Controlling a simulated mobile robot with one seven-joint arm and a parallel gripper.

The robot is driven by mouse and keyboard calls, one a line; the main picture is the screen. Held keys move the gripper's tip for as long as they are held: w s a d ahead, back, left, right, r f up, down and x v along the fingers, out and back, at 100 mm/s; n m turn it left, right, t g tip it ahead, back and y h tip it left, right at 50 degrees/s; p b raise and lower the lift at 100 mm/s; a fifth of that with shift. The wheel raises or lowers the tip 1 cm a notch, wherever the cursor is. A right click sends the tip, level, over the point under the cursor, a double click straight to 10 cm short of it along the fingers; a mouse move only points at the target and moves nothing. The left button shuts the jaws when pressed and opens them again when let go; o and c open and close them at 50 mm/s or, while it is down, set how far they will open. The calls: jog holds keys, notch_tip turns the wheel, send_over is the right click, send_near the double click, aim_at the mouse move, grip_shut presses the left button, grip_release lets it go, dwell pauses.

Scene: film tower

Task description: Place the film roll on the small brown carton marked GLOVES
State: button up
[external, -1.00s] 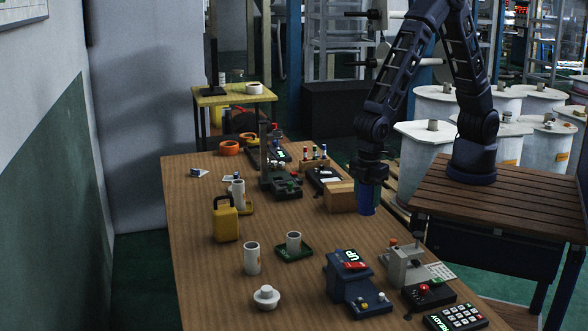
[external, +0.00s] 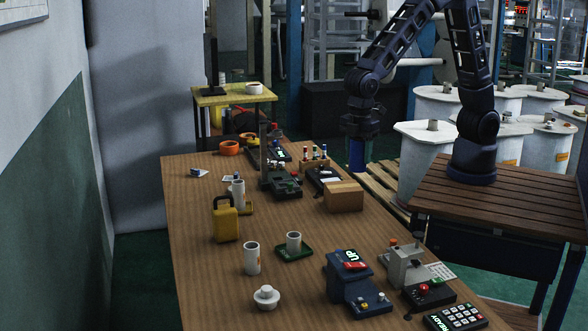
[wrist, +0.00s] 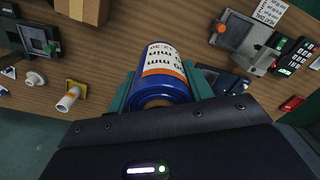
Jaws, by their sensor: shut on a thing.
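The film roll (external: 357,155) is a blue cylinder. In the wrist view the film roll (wrist: 162,68) shows a white label with printed text and sits between the two teal fingers. My gripper (external: 358,143) is shut on it and holds it clear of the table; it also shows in the wrist view (wrist: 160,82). The small brown carton (external: 343,197) stands on the right edge of the table, lower in the external view than the roll. A brown box (wrist: 82,10) at the top left of the wrist view looks like this carton. Its GLOVES marking cannot be read.
A dark device (external: 322,179) and a rack with coloured caps (external: 314,161) stand close behind the carton. A blue machine (external: 355,284) stands nearer the camera. White cylinders, a yellow container (external: 225,220) and other devices stand elsewhere on the table (external: 200,270).

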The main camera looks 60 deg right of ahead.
jog(key=w+d+r, duration=0.3)
jog(key=w+d, duration=0.2)
jog(key=d, duration=0.3)
jog(key=w+d+r, duration=0.3)
jog(key=w+d, duration=0.2)
jog(key=d, duration=0.3)
jog(key=n, duration=0.1)
send_over(346, 187)
notch_tip(346, 187, down, 20)
jog(key=shift+f, duration=0.15)
jog(key=o, duration=1.1)
